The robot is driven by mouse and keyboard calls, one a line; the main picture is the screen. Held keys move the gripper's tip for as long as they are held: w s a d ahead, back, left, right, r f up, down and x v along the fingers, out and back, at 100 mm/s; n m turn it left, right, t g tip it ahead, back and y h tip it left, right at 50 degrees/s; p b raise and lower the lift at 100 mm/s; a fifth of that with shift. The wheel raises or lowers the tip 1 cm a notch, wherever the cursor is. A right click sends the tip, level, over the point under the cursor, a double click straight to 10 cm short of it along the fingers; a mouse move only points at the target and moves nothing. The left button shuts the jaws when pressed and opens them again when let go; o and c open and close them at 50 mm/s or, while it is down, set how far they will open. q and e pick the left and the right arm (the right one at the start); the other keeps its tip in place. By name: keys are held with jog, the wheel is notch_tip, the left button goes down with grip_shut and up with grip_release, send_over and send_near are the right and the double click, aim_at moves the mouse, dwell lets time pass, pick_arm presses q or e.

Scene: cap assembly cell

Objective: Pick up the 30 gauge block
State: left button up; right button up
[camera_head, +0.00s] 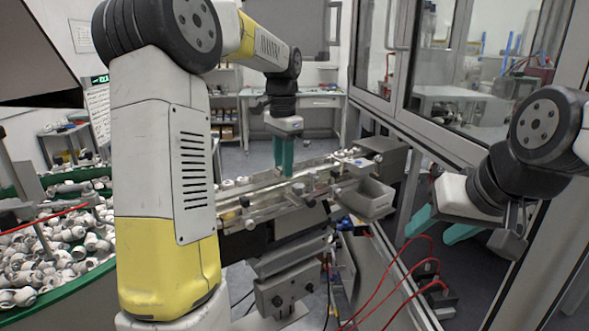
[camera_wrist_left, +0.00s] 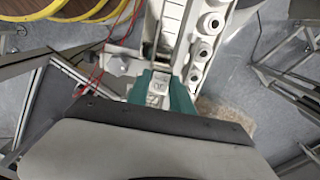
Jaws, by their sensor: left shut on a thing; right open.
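My left gripper (camera_head: 284,170) points down over the narrow feed track in the middle of the head view. In the left wrist view its teal fingers (camera_wrist_left: 161,92) are shut on a small pale block, the 30 gauge block (camera_wrist_left: 158,86), with a faint mark on its face. The block is hidden in the head view. I cannot tell whether it still touches the track. My right gripper (camera_head: 441,229) is open and empty at the right, beside the glass-walled machine.
The feed track (camera_head: 262,211) carries several white caps, also seen in the left wrist view (camera_wrist_left: 203,52). A grey metal bin (camera_head: 366,198) sits at the track's right end. A large green-rimmed bowl (camera_head: 72,297) of white caps stands at the left. Red cables (camera_head: 382,272) loop at the lower right.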

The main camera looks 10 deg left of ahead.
pick_arm(q)
jog(key=shift+r, duration=2.45)
jog(key=shift+s, duration=0.1)
